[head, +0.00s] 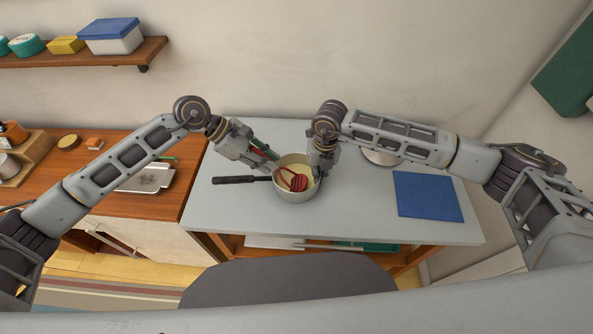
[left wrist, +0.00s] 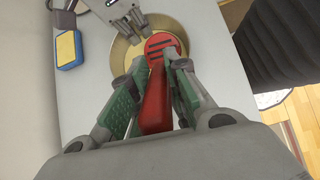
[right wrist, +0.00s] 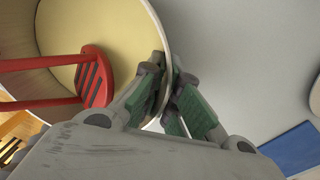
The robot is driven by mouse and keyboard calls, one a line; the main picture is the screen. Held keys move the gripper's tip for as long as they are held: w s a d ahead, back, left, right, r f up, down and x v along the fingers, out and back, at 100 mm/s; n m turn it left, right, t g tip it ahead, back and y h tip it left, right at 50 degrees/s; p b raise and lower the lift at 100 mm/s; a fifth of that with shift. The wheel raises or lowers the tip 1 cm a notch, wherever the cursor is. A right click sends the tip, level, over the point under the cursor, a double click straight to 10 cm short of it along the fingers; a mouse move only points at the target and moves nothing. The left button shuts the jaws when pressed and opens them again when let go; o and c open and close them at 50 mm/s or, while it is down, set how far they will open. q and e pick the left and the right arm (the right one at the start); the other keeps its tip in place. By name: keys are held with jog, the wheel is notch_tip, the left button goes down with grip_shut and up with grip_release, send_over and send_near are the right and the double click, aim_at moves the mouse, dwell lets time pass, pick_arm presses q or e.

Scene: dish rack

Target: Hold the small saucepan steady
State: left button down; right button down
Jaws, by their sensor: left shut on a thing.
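The small saucepan (head: 296,194), pale with a yellowish inside, stands upright on the grey counter. Its black handle (head: 240,179) points left. My left gripper (left wrist: 158,72) is shut on the red handle of a slotted spatula (left wrist: 155,102), whose head (head: 298,182) is down inside the pan. My right gripper (right wrist: 167,75) straddles the pan's right rim, one finger inside and one outside, closed on the wall. It also shows in the head view (head: 318,174). The saucepan's wall (right wrist: 158,30) passes between its fingers. The pan's base is hidden in the wrist views.
A blue mat (head: 427,196) lies on the counter to the right. A round pale dish (head: 381,158) sits partly behind my right arm. A tray (head: 146,178) is on the wooden counter at left.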

pick_arm(q)
jog(key=w, duration=0.1)
jog(key=w+d, duration=0.1)
jog(key=w, duration=0.1)
jog(key=w+r, duration=0.1)
jog(key=shift+w+d+r, duration=0.1)
jog(key=shift+w+d, duration=0.1)
jog(key=shift+w, duration=0.15)
jog(key=shift+f, duration=0.65)
jog(key=shift+a, duration=0.1)
jog(key=shift+s+a+r, duration=0.2)
jog(key=shift+s+a, duration=0.1)
jog(key=shift+a, duration=0.5)
jog(key=shift+s+a+r, duration=0.25)
jog(key=shift+s+a, duration=0.05)
jog(key=shift+a, duration=0.5)
jog(key=shift+s+a+r, duration=0.2)
jog(key=shift+s+a, duration=0.1)
jog(key=shift+a, duration=0.5)
jog(key=shift+f, duration=0.65)
